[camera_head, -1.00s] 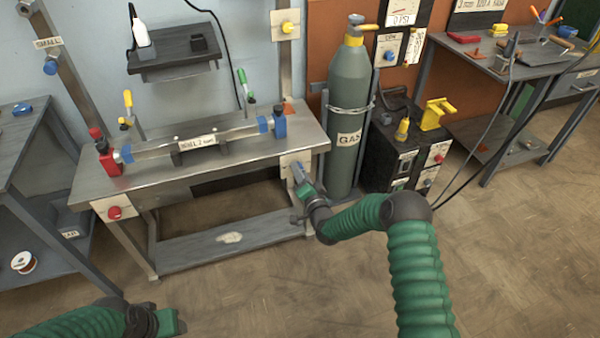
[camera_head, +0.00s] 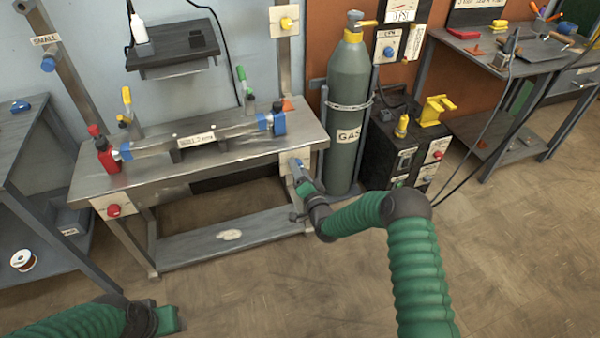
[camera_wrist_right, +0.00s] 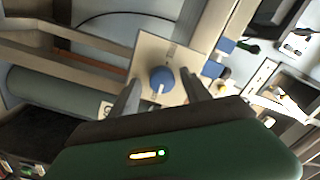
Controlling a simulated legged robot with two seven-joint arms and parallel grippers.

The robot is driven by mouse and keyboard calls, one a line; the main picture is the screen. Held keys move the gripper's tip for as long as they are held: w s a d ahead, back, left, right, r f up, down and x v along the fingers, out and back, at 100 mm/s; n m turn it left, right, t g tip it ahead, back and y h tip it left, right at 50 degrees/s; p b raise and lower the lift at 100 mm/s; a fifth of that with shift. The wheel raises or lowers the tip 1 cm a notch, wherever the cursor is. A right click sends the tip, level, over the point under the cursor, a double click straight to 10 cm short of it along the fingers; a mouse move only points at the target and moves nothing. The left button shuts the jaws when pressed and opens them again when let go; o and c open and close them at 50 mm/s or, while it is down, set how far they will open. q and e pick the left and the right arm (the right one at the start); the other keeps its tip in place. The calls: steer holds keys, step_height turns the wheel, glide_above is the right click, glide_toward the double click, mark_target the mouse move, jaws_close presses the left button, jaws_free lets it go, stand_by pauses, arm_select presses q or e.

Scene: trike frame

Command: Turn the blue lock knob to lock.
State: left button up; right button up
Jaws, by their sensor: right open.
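The blue lock knob (camera_wrist_right: 162,79) has a pale pointer mark and sits on a whitish plate (camera_wrist_right: 150,55). In the head view this plate (camera_head: 287,160) is on the right front of the metal workbench, and my right gripper (camera_head: 299,168) is right in front of it, partly hiding the knob. In the right wrist view the two fingers of my right gripper (camera_wrist_right: 160,86) are apart, one on each side of the knob in the picture. I cannot tell whether they touch it. My left gripper (camera_head: 172,320) is low at the left, its fingers unclear.
The metal workbench (camera_head: 240,148) carries a clamped tube (camera_head: 200,139) with red and blue end fixtures. A red knob (camera_head: 114,210) is on its left front. A green gas cylinder (camera_head: 349,100) stands close to the right of my gripper. The floor in front is clear.

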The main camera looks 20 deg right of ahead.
steer(key=s+p, duration=0.5)
steer(key=s, duration=1.2)
steer(key=shift+d, duration=0.35)
steer(key=shift+f, duration=0.1)
